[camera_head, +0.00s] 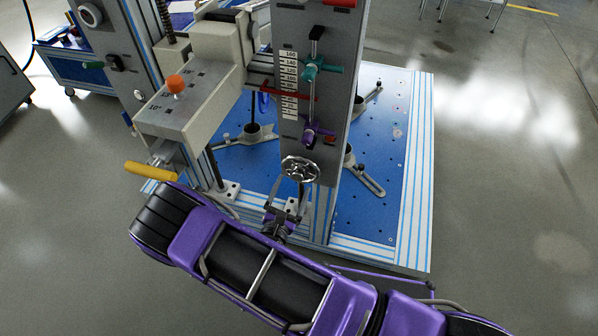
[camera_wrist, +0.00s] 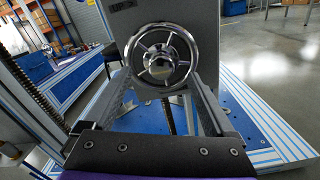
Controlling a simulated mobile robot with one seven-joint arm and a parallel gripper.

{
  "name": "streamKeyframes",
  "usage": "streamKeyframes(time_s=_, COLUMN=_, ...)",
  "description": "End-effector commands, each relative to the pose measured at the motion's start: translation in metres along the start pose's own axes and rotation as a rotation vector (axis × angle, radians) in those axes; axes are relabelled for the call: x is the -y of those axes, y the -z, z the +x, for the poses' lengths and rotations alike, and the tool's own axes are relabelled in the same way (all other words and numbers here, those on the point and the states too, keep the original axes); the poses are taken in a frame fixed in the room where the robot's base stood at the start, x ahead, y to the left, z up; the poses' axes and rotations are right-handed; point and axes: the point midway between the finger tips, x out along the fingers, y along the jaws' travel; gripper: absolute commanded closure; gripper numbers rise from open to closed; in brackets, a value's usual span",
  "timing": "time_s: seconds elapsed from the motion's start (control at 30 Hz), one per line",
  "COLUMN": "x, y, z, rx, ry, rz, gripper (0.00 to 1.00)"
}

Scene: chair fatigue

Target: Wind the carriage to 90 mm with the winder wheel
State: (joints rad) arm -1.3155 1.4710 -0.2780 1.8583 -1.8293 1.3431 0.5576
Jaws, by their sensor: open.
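The winder wheel (camera_head: 300,168) is a shiny spoked handwheel on the lower face of the grey column. It also shows large in the wrist view (camera_wrist: 161,55), with its spokes and hub facing me. My gripper (camera_head: 287,196) is open just below and in front of the wheel. In the wrist view one finger stands on each side of the wheel's lower part; I cannot tell whether they touch its rim. A white scale (camera_head: 289,72) runs up the column, with a red pointer (camera_head: 293,93) across its lower half. The exact reading is too small to tell.
Beside the scale are a teal handle (camera_head: 322,68) and a purple handle (camera_head: 312,134). A grey block with an orange knob (camera_head: 176,84) and a yellow handle (camera_head: 151,171) stand left of the wheel. The blue perforated base plate (camera_head: 385,200) lies beneath. Floor to the right is clear.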

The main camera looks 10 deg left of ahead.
Motion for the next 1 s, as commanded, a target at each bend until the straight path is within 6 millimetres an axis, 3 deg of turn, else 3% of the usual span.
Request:
streamKeyframes(time_s=0.5, x=0.0007, y=0.0013, z=-0.0004, rx=0.0, ry=-0.001, rz=-0.637, gripper=0.1)
streamKeyframes(time_s=1.0, x=0.0012, y=0.0012, z=0.0038, rx=0.001, ry=0.0, rz=-0.693, gripper=0.1)
